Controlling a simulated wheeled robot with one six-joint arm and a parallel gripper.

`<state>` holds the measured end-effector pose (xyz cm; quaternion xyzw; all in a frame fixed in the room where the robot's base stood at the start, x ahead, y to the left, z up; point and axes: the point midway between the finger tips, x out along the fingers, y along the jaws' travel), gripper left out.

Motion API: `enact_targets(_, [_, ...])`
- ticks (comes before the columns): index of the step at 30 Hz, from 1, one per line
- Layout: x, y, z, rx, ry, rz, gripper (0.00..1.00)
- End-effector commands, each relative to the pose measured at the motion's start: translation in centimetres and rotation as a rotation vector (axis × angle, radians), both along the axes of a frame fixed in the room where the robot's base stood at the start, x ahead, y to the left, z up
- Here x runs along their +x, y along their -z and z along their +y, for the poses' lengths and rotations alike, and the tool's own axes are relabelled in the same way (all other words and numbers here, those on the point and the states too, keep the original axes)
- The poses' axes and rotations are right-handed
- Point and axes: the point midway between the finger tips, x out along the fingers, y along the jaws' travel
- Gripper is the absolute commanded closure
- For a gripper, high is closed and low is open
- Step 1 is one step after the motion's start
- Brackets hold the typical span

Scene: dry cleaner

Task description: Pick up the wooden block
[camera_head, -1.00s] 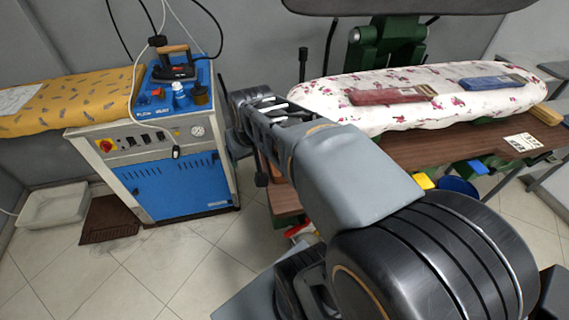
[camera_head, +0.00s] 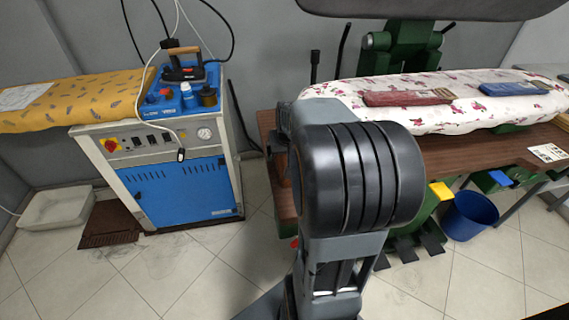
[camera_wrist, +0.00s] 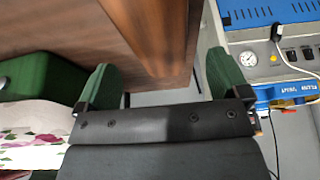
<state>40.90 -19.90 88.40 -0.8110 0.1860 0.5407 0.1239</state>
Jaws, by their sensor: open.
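My gripper (camera_wrist: 165,82) shows in the wrist view with two green fingertips spread wide apart and nothing clamped between them. A brown wooden surface with a thick edge (camera_wrist: 158,40) lies beyond and between the fingers; I cannot tell whether it is a block or only the table's edge. In the head view my own arm hides the gripper, which seems to be by the table's left end. A light, wood-coloured block-like thing (camera_head: 563,121) sits on the brown table (camera_head: 480,152) at the right edge of the head view, partly cut off.
A floral ironing board (camera_head: 450,115) bears a red item (camera_head: 407,97) and a blue item (camera_head: 512,89). A blue-fronted steam unit (camera_head: 185,190) with an iron (camera_head: 184,72) stands left. A blue bin (camera_head: 470,215) stands under the table. Tiled floor is open in front.

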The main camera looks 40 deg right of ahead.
Motion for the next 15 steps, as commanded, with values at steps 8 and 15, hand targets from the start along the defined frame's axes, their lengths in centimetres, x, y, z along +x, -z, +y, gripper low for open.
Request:
enact_targets(8, [1.2, 3.5, -0.6, 0.003, -0.001, 0.004, 0.06])
enact_targets(15, [1.7, 4.6, -0.8, 0.001, -0.002, 0.002, 0.06])
